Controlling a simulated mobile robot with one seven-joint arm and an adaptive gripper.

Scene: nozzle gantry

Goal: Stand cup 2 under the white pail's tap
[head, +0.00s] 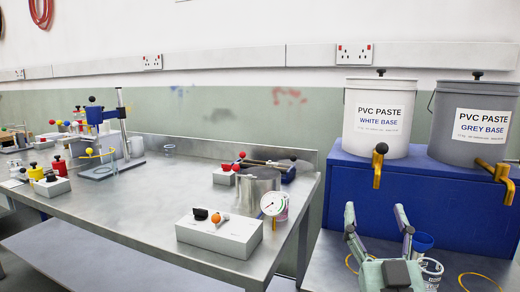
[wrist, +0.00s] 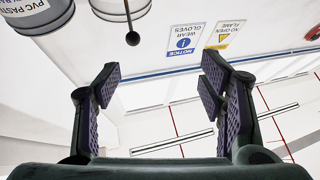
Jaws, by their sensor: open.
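The white pail (head: 378,125) stands on a blue stand, with its yellow tap (head: 378,165) at the front. A yellow ring (head: 357,262) lies on the surface below, partly behind my gripper. A white cup with dark markings (head: 432,268) stands just right of my gripper, partly hidden by it. A blue cup-like thing (head: 422,242) is behind it. I cannot read which is cup 2. My gripper (head: 377,212) is open and empty, its fingers pointing up in front of the blue stand. In the wrist view its fingers (wrist: 158,85) are spread with nothing between them.
The grey pail (head: 473,128) with its own tap (head: 497,178) stands to the right on the blue stand (head: 400,195). A second yellow ring (head: 480,282) lies below it. The steel bench (head: 130,200) at left carries a valve box (head: 218,232), a metal pot (head: 258,192) and a gauge.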

